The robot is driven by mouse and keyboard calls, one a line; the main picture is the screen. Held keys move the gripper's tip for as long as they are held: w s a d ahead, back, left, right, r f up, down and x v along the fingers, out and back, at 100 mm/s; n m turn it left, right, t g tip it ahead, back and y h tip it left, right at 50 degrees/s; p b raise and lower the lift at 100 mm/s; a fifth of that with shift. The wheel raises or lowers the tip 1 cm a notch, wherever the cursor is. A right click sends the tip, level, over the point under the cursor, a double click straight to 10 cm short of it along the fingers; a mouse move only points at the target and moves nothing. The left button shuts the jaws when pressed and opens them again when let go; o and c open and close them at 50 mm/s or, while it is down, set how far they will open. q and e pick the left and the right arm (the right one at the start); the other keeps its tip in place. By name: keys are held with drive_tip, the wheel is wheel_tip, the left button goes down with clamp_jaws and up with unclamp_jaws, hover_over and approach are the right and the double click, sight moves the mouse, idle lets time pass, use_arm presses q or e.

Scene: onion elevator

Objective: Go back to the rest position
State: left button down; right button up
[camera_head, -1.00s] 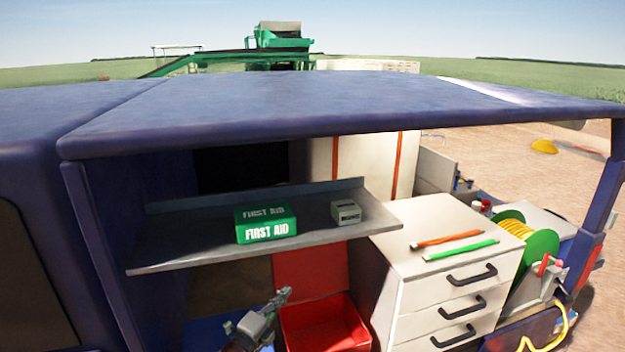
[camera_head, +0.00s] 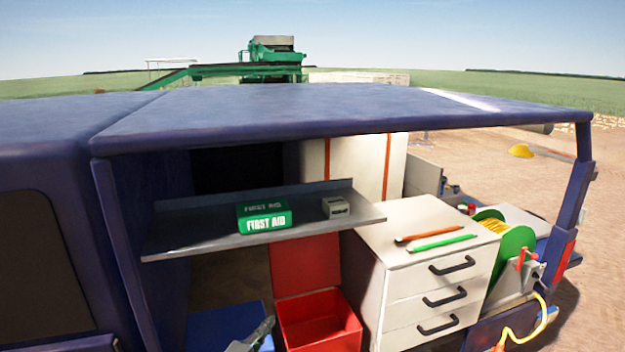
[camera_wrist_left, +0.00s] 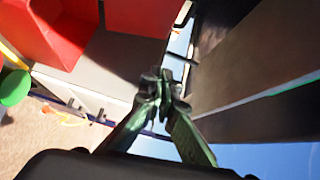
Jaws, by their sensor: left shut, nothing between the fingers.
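My left gripper (camera_head: 262,330) is low in the head view, in front of the vehicle's open bay and just left of the open red box (camera_head: 322,335). In the left wrist view its two fingers (camera_wrist_left: 161,82) meet at the tips, shut with nothing between them. The red box (camera_wrist_left: 35,30) also shows there at the upper left. My right gripper is in neither view.
A grey shelf (camera_head: 190,232) holds a green first aid box (camera_head: 264,217) and a small grey box (camera_head: 336,207). A white drawer cabinet (camera_head: 400,290) bears an orange stick (camera_head: 428,232) and a green stick (camera_head: 443,242). A blue roof (camera_head: 330,108) overhangs the bay.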

use_arm(q)
drive_tip(key=s+a+f+n+g+y, duration=0.3)
drive_tip(key=s+a+f+n, duration=0.3)
drive_tip(key=s+f, duration=0.3)
drive_tip(key=s+a+f+n+g+y, duration=0.2)
drive_tip(key=s+a+f+n, duration=0.4)
drive_tip(key=f, duration=0.4)
drive_tip(key=s+a+f+n+g+y, duration=0.1)
drive_tip(key=s+a+f+n+g, duration=0.25)
drive_tip(key=s, duration=0.75)
drive_tip(key=s+a+f+n+g+y, duration=0.1)
drive_tip(key=s+a+f+n+g, duration=0.2)
drive_tip(key=s, duration=0.8)
drive_tip(key=s+a+f+n+g+y, duration=0.1)
drive_tip(key=s+a+f+n+g, duration=0.2)
drive_tip(key=s, duration=0.8)
wheel_tip(320, 180, down, 40)
drive_tip(key=s+m+h+b, duration=0.1)
drive_tip(key=b, duration=0.7)
drive_tip(key=s+f+g+b, duration=0.1)
drive_tip(key=s+f+b, duration=0.5)
drive_tip(key=s+f, duration=1.3)
wheel_tip(320, 180, down, 4)
drive_tip(key=shift+s+d+f+m, duration=0.15)
drive_tip(key=shift+s+d+m, duration=0.15)
drive_tip(key=shift+s+m, duration=0.05)
